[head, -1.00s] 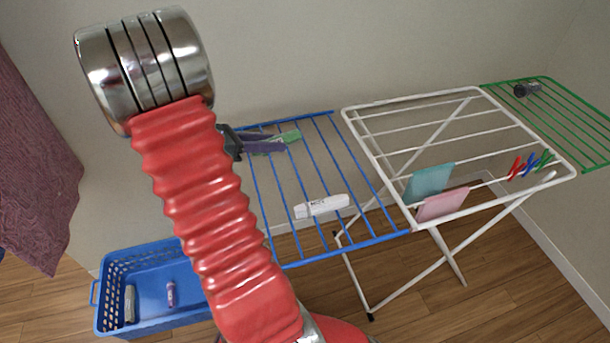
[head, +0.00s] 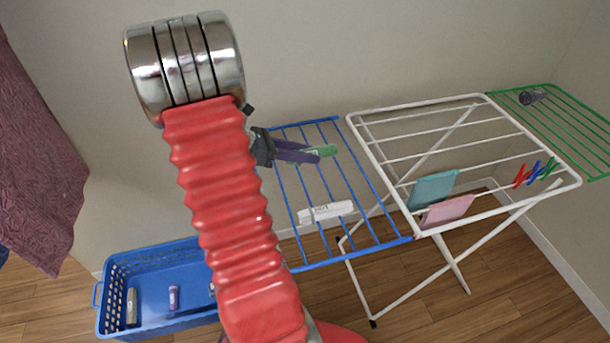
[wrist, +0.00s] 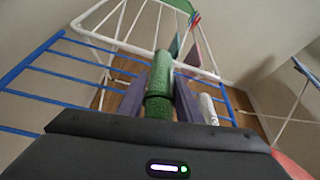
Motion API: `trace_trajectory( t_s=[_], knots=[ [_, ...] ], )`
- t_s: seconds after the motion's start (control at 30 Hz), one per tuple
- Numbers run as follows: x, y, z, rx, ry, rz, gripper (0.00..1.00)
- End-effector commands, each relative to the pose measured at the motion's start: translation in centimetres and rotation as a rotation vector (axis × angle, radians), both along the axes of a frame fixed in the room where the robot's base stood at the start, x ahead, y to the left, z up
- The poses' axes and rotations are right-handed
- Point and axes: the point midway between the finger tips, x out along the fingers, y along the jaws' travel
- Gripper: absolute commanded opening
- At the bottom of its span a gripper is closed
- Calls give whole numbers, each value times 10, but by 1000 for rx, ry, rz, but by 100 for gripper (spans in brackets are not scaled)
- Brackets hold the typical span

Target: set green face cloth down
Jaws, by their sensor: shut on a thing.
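The green face cloth (head: 322,151) is held between the purple-grey fingers of my gripper (head: 312,153). In the wrist view the cloth (wrist: 159,88) looks like a rolled green bundle between the two fingers of my gripper (wrist: 158,92). My gripper is shut on it, above the blue wing rack (head: 303,190) of the drying rack. I cannot tell whether the cloth touches the bars.
A white packet (head: 326,212) lies on the blue wing. The white rack (head: 420,105) holds teal (head: 433,189) and pink (head: 447,210) cloths and clothes pegs (head: 535,172). A green wing (head: 575,125) bears a dark object (head: 532,96). A blue basket (head: 150,255) stands lower left.

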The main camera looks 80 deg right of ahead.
Motion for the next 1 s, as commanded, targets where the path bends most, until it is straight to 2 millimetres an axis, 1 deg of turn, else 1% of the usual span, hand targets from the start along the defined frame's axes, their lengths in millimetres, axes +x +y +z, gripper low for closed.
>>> trace_trajectory(
  t_s=[0.03,0.1,0.2,0.6,0.67,0.9,1.0],
  knots=[
    [0,0,-9,4,2,1,10],
    [0,0,-19,3,1,1,10],
    [0,0,-28,1,2,1,10],
    [1,0,-33,0,1,2,10],
    [1,0,-37,2,2,2,10],
    [1,0,-64,2,2,2,10],
    [1,0,-69,1,1,3,10]
  ],
)
